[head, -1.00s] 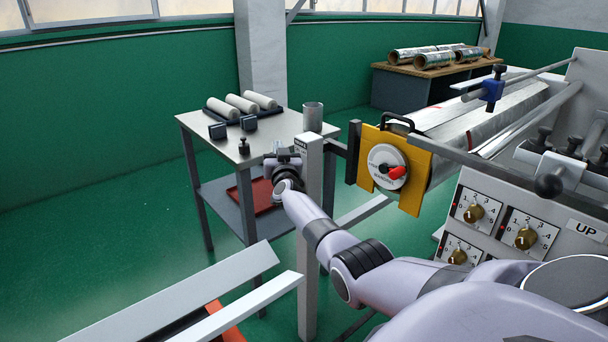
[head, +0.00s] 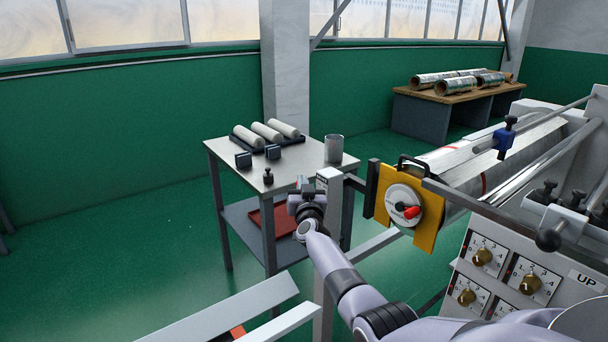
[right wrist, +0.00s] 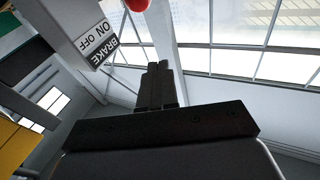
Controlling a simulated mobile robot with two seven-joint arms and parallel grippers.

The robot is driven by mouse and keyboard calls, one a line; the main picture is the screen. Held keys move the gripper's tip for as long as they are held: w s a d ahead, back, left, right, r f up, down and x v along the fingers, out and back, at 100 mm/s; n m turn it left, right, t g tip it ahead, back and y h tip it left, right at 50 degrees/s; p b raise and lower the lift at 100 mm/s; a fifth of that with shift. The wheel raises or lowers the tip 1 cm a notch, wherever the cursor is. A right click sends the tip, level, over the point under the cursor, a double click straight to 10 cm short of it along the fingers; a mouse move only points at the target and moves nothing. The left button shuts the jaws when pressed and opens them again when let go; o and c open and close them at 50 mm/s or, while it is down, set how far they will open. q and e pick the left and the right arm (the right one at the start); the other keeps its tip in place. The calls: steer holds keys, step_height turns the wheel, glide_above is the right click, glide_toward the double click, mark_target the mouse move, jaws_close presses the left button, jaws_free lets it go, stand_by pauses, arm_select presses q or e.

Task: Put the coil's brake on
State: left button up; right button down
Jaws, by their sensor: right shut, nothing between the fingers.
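A BRAKE ON/OFF label (right wrist: 96,42) sits on a pale post in the right wrist view. The post's top (head: 328,174) stands left of the coil in the head view. A red ball (right wrist: 137,4) is cut off at the top edge of the wrist view, beyond my fingertips. My right gripper (head: 306,186) is just left of the post top. Its fingers (right wrist: 158,82) are together and empty, apart from the ball. The foil coil (head: 468,167) lies on the machine behind a yellow plate (head: 428,238) with a white dial and red knob. My left gripper is out of view.
A metal table (head: 222,152) behind my gripper holds several white rollers (head: 267,132), dark blocks and a grey cup (head: 333,148). A control panel with knobs (head: 482,257) is at the right. Light rails (head: 270,325) lie low in front. Green floor is open at left.

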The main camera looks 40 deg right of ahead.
steer(key=s+a+r+p, duration=0.1)
steer(key=s+a+r, duration=0.2)
steer(key=s, duration=0.2)
steer(key=shift+a+r, duration=0.15)
steer(key=shift+a, duration=0.25)
